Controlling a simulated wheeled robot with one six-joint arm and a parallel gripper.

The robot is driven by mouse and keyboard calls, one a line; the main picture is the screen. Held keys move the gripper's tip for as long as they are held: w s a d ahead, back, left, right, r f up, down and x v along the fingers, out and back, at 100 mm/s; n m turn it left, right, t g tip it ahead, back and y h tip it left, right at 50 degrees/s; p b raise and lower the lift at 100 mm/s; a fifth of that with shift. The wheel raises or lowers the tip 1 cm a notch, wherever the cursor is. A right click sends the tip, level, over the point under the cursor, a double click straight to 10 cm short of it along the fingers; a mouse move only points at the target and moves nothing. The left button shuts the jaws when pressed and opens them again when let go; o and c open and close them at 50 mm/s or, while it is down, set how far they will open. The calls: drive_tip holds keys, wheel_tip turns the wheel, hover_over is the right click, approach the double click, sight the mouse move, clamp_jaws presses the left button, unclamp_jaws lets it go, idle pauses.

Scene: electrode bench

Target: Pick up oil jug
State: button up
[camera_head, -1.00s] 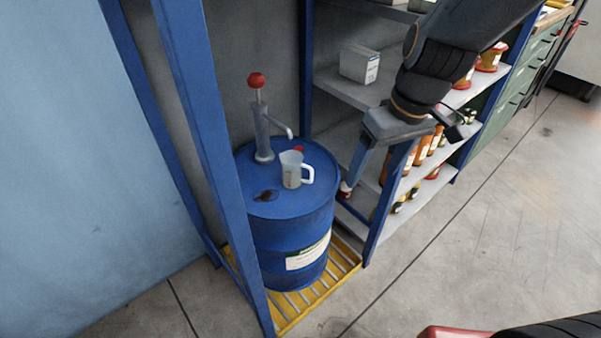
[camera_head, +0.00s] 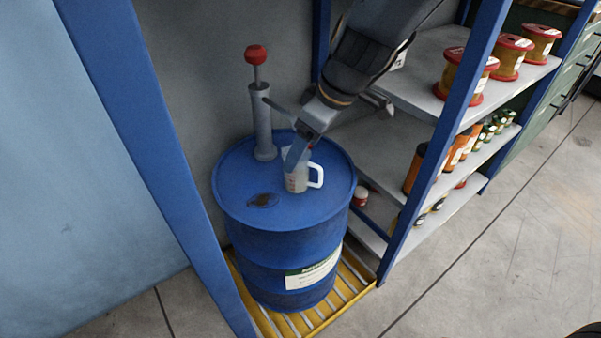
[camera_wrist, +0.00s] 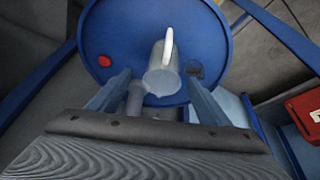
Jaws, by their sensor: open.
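The oil jug (camera_head: 299,183), a small translucent measuring jug with a white handle, stands upright on top of the blue drum (camera_head: 290,235). My gripper (camera_head: 292,160) is open and directly above and behind the jug, one finger overlapping its upper left side. In the wrist view the jug (camera_wrist: 161,78) lies ahead between the two spread fingers of my gripper (camera_wrist: 160,76), its handle pointing away from me. Whether a finger touches it I cannot tell.
A grey hand pump (camera_head: 262,120) with a red knob rises from the drum just left of my gripper; its spout passes close to my gripper. Blue rack posts (camera_head: 150,150) stand either side. Shelves with red spools (camera_head: 512,55) are at right. A yellow grate (camera_head: 350,285) lies under the drum.

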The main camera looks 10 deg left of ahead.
sight(303, 173)
drive_tip(key=b+x, duration=0.1)
drive_tip(key=x, duration=0.3)
drive_tip(key=shift+s+a+f, duration=0.1)
drive_tip(key=shift+f, duration=0.3)
drive_tip(key=c, duration=1.3)
drive_tip(key=shift+o, duration=0.2)
drive_tip(key=shift+r, duration=0.15)
